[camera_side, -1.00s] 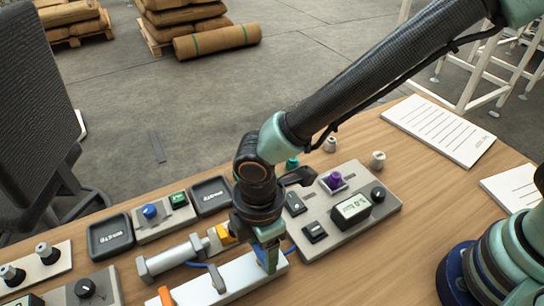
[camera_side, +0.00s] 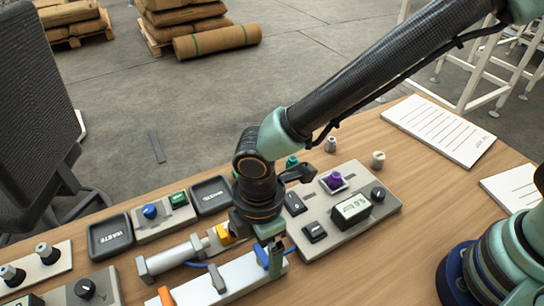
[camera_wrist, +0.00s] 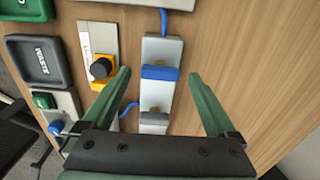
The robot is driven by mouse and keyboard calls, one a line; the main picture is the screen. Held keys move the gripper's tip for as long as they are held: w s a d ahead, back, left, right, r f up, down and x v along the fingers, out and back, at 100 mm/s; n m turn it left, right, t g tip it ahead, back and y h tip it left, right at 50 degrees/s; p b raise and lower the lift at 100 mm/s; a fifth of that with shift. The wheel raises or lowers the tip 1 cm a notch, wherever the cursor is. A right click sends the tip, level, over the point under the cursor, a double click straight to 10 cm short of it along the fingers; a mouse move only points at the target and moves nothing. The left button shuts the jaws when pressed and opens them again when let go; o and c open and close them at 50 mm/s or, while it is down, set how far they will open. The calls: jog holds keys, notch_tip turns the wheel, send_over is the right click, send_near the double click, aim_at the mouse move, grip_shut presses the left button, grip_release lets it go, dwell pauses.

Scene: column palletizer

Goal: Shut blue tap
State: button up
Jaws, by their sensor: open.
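The blue tap (camera_wrist: 160,73) has a bar-shaped blue handle lying crosswise over a white rail (camera_wrist: 155,120) in the wrist view. My gripper (camera_wrist: 158,74) is open, with one green finger on each side of the handle and visible gaps between. In the side view my gripper (camera_side: 270,260) points down at the right end of the white rail, and the blue handle (camera_side: 262,256) shows partly beside a finger. The fingers hide some of it. I cannot tell whether the fingertips are level with the handle.
An orange tap handle (camera_side: 166,296) sits at the rail's near left end. A yellow-based black knob (camera_wrist: 101,67) is left of my fingers in the wrist view. A panel with a display (camera_side: 352,208) lies to the right. Dark waste trays (camera_side: 110,236) stand behind left.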

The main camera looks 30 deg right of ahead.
aim_at(262, 253)
notch_tip(262, 253, up, 12)
jog(key=shift+f, duration=0.25)
dwell(0.3)
jog(key=w+d+r+m+t+y, duration=0.1)
jog(key=w+d+r+m, duration=0.35)
jog(key=d, duration=0.45)
jog(key=d+r+m+t, duration=0.1)
jog(key=d+m+t, duration=0.1)
jog(key=d+m, duration=0.5)
jog(key=s+d+r+m+t+h, duration=0.1)
jog(key=d+m, duration=0.5)
jog(key=d, duration=1)
jog(key=shift+s+d+r+m+t, duration=0.25)
jog(key=shift+d+r+m+t, duration=0.1)
jog(key=shift+r+t, duration=0.4)
